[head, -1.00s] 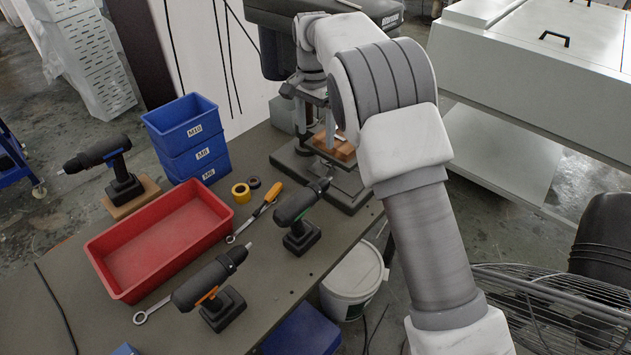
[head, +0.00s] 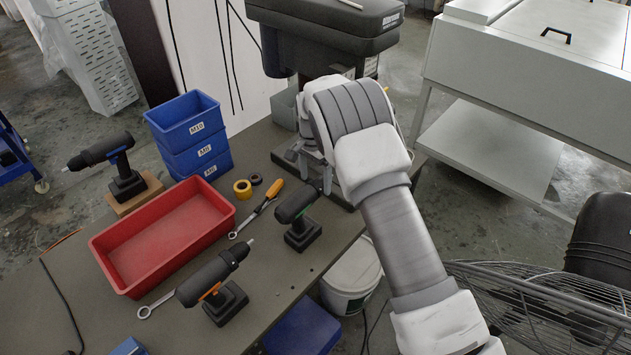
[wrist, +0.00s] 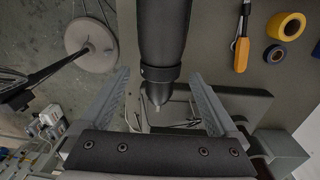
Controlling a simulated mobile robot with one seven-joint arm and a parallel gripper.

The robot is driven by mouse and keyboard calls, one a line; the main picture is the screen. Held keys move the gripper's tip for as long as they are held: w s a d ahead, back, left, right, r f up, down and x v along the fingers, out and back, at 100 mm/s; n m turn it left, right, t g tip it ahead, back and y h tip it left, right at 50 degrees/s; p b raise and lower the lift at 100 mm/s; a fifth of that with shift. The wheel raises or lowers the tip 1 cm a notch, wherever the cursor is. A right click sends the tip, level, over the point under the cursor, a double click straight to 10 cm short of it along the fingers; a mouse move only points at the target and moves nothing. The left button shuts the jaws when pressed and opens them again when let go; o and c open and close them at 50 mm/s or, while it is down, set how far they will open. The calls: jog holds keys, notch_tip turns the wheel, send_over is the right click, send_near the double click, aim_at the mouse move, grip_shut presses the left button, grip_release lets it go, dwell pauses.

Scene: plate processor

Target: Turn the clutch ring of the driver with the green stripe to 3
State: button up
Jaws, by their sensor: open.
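The driver with the green stripe (head: 298,218) stands upright on the bench, its nose pointing to the back right. In the wrist view its dark barrel (wrist: 163,35) comes down from the top, with the ring and tapered chuck at its lower end. My gripper (wrist: 160,76) is open, one finger on each side of the driver's nose, with a visible gap on both sides. The numbers on the clutch ring are not readable.
An orange-striped driver (head: 213,288) and a blue-striped driver (head: 108,165) stand to the left. A red tray (head: 105,275), blue bins (head: 195,160), tape rolls (head: 242,188) and an orange-handled tool (head: 268,200) are nearby. A drill press (head: 330,30) stands behind.

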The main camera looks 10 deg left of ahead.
jog(key=shift+f, duration=0.95)
jog(key=shift+c, duration=0.2)
jog(key=c, duration=1.3)
jog(key=shift+c, duration=0.2)
